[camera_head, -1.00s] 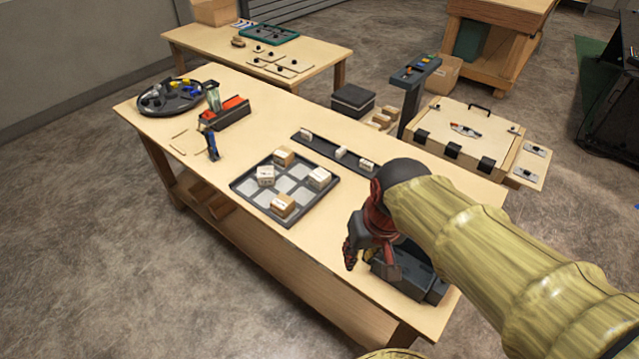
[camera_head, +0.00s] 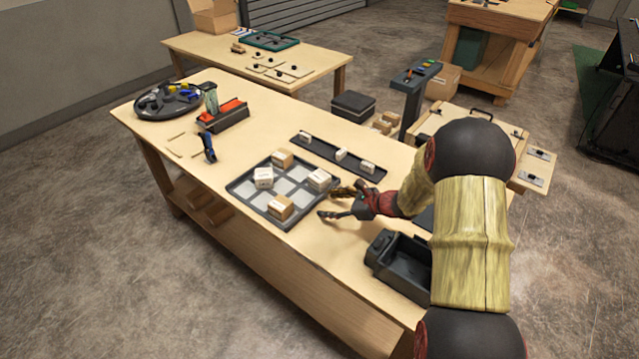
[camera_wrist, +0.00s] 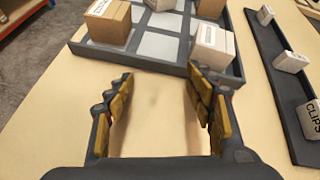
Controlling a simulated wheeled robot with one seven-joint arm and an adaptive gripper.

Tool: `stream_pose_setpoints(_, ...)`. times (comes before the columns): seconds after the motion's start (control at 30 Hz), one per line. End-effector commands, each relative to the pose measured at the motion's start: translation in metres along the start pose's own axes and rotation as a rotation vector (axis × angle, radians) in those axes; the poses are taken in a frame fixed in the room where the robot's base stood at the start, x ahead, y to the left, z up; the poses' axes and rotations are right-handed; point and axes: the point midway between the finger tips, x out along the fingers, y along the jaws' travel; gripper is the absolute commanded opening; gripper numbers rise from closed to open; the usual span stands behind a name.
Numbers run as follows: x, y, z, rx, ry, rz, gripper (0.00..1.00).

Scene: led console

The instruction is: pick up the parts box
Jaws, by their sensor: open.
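Several small cardboard boxes stand in the cells of a dark tray (camera_head: 240,190) on the workbench. Some are tan, like the near box (camera_head: 280,207) and the far box (camera_head: 282,159); a whiter one (camera_head: 263,177) is at the left and another (camera_head: 319,180) at the right. I cannot tell which is the parts box. My gripper (camera_head: 335,203) is open and empty just right of the tray. In the wrist view, its fingers (camera_wrist: 160,100) point at the tray's near edge, with a tan box (camera_wrist: 108,24) ahead left and a whiter-labelled box (camera_wrist: 213,47) ahead right.
A dark rail (camera_head: 325,153) with small white blocks, one reading CLIPS in the wrist view (camera_wrist: 312,118), lies beyond the tray. A black open bin (camera_head: 400,268) stands at the near right. A round tool tray (camera_head: 168,105) and red-black holder (camera_head: 222,116) are at the far left.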

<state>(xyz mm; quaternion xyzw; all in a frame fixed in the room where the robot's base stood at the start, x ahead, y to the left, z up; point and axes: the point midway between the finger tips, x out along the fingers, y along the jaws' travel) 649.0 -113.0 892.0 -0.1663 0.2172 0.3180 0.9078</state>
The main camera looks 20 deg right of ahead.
Motion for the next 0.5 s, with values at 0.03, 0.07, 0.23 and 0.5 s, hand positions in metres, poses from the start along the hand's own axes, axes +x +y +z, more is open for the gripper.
stream_pose_setpoints(0.03, 0.001, -0.02, 0.008, 0.054, -0.027, -0.054, 0.55)
stream_pose_setpoints(0.07, 0.001, -0.032, 0.013, 0.088, -0.043, -0.085, 0.55)
stream_pose_setpoints(0.23, -0.005, -0.07, 0.03, 0.243, -0.109, -0.194, 0.55)
stream_pose_setpoints(0.5, 0.015, -0.074, 0.031, 0.281, -0.114, -0.192, 0.55)
